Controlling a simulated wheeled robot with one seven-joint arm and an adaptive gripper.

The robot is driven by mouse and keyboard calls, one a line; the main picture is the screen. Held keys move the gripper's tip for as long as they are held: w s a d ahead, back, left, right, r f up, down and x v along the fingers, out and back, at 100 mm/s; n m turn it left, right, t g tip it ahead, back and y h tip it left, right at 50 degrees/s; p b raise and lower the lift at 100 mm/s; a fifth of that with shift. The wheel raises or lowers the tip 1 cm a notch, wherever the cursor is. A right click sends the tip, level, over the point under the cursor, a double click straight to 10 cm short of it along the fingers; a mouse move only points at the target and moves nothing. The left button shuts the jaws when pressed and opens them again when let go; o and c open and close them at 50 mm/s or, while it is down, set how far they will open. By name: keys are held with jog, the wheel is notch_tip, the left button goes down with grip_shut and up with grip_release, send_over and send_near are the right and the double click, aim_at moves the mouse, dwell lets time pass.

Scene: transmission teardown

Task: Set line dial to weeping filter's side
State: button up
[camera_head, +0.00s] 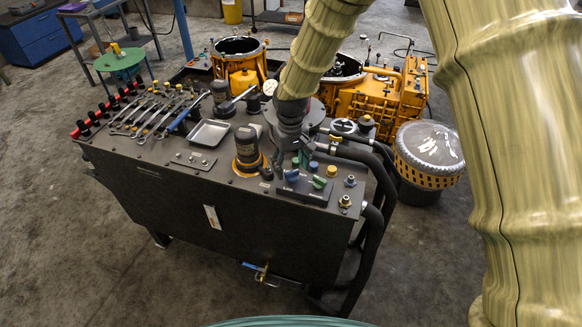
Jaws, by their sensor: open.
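My gripper (293,160) points down at the right end of the dark bench top, over a small dark panel (303,192). The panel carries a blue knob (291,175) and a green knob (319,182). The fingers are open, just behind and above these knobs; I cannot tell whether they touch anything. Which knob is the line dial, and its setting, are too small to tell. A dark canister on an orange base (248,148) stands left of my gripper. Another dark canister (222,97) stands farther back. I cannot tell whether either is a filter or weeping.
Wrenches (150,112), a metal tray (209,133) and a red rack (107,110) lie on the bench's left half. A gauge (270,88) and handwheel (343,126) stand behind. Black hoses (378,180) hang at the right end. Orange transmission housings (375,95) stand behind.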

notch_tip(320, 180, up, 10)
jog(key=shift+r, duration=0.2)
dwell(0.6)
